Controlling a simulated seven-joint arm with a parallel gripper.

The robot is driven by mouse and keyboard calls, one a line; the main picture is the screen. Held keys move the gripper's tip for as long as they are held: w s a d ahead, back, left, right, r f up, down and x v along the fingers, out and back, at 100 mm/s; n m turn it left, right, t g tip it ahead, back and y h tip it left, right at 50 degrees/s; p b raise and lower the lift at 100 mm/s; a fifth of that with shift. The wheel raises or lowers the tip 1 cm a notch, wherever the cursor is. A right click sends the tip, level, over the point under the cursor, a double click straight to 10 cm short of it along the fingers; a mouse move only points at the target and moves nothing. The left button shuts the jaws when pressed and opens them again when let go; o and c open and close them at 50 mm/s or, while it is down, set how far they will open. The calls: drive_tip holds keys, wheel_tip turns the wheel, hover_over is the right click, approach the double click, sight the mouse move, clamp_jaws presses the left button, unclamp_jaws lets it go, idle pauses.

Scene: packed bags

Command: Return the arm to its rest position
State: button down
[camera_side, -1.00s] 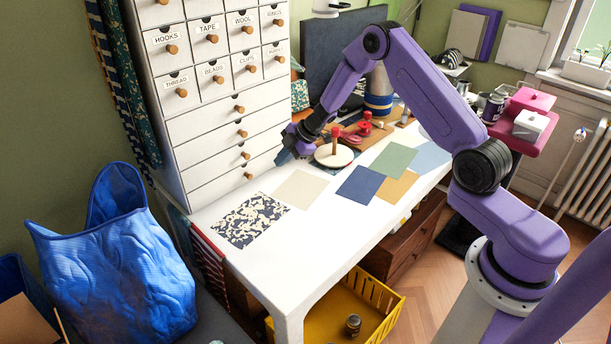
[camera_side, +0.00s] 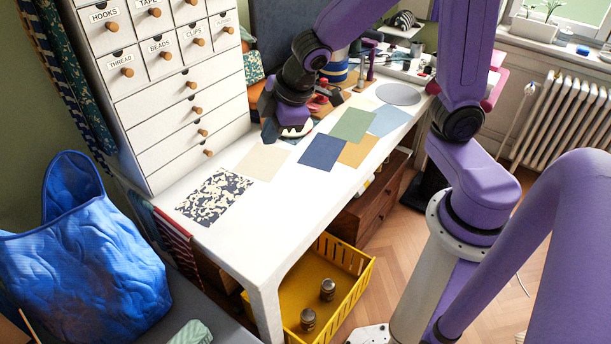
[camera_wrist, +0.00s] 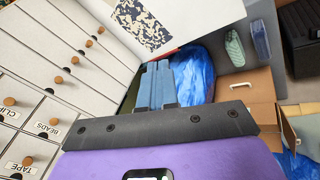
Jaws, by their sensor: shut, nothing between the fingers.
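My arm reaches in from the right and bends down over the far part of the white table (camera_side: 225,243). My gripper (camera_side: 269,136) hangs over the table just beyond the cream sheet, close to the drawer cabinet, and hides part of a white round stand. In the wrist view its two blue-grey fingers (camera_wrist: 155,86) lie side by side, closed with nothing between them.
The white drawer cabinet (camera_side: 180,112) rises left of my gripper. Flat sheets, including a navy one (camera_side: 321,152) and a patterned one (camera_side: 214,197), lie on the table. A blue bag (camera_side: 85,255) stands at left; a yellow crate (camera_side: 345,281) sits below.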

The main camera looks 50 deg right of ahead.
drive_tip(key=s+d+g, duration=0.2)
drive_tip(key=s, duration=0.9)
drive_tip(key=s+d+g, duration=0.2)
drive_tip(key=s+g, duration=0.1)
drive_tip(key=s, duration=0.8)
drive_tip(key=shift+s+d+r, duration=0.2)
drive_tip(key=shift+s+r, duration=0.15)
drive_tip(key=shift+r, duration=0.1)
